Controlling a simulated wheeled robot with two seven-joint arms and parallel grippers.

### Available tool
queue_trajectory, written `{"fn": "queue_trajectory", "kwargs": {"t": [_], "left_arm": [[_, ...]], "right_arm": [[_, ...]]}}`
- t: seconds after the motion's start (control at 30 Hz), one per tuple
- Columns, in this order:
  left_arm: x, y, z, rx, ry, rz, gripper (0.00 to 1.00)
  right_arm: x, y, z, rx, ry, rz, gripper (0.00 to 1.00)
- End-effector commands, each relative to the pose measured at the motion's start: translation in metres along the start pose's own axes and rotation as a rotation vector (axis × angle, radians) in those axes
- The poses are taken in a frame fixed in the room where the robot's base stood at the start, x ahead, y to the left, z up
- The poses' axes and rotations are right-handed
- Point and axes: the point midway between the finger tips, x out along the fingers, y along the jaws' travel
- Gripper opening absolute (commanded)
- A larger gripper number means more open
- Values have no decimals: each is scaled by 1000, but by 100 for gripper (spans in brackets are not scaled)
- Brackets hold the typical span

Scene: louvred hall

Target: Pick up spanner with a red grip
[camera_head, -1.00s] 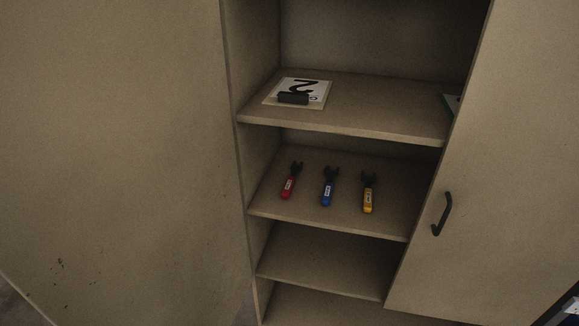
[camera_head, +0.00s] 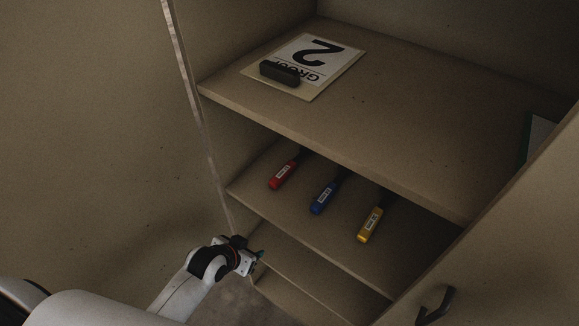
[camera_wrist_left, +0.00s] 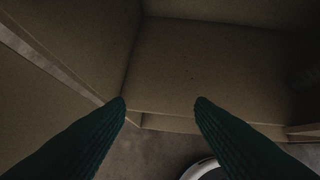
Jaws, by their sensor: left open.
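The spanner with a red grip (camera_head: 284,175) lies on the middle shelf of the open cabinet, at the left of a row of three. Its dark head is partly hidden under the shelf above. My left gripper (camera_head: 256,258) is at the cabinet's left front edge, below and left of the red grip and apart from it. In the left wrist view its two dark green fingers (camera_wrist_left: 160,105) are spread wide with nothing between them. No spanner shows in that view. My right gripper is not in view.
A blue-gripped spanner (camera_head: 323,197) and a yellow-gripped spanner (camera_head: 370,224) lie to the right of the red one. The upper shelf (camera_head: 400,130) overhangs them and holds a clipboard (camera_head: 318,58). An open door with a black handle (camera_head: 434,306) stands at the right.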

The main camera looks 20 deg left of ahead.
Motion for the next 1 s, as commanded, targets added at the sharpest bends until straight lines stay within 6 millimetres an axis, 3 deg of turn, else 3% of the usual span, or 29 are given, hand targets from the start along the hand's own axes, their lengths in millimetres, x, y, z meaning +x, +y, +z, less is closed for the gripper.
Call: {"fn": "queue_trajectory", "kwargs": {"t": [0.03, 0.27, 0.3, 0.5, 0.77, 1.0], "left_arm": [[-15, -2, 18, 12, -30, -8, 49], [-71, -15, 77, 59, -138, -45, 49], [-78, -14, 93, 71, -183, -54, 49], [-72, 2, 140, 80, -354, -77, 49], [-69, 19, 179, 74, -497, -86, 49], [-36, 15, 202, 70, -507, -87, 49]], "right_arm": [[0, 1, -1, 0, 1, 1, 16], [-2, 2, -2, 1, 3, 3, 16], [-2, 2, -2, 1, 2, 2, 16], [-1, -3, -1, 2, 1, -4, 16], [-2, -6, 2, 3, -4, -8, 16], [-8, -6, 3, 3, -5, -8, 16]]}}
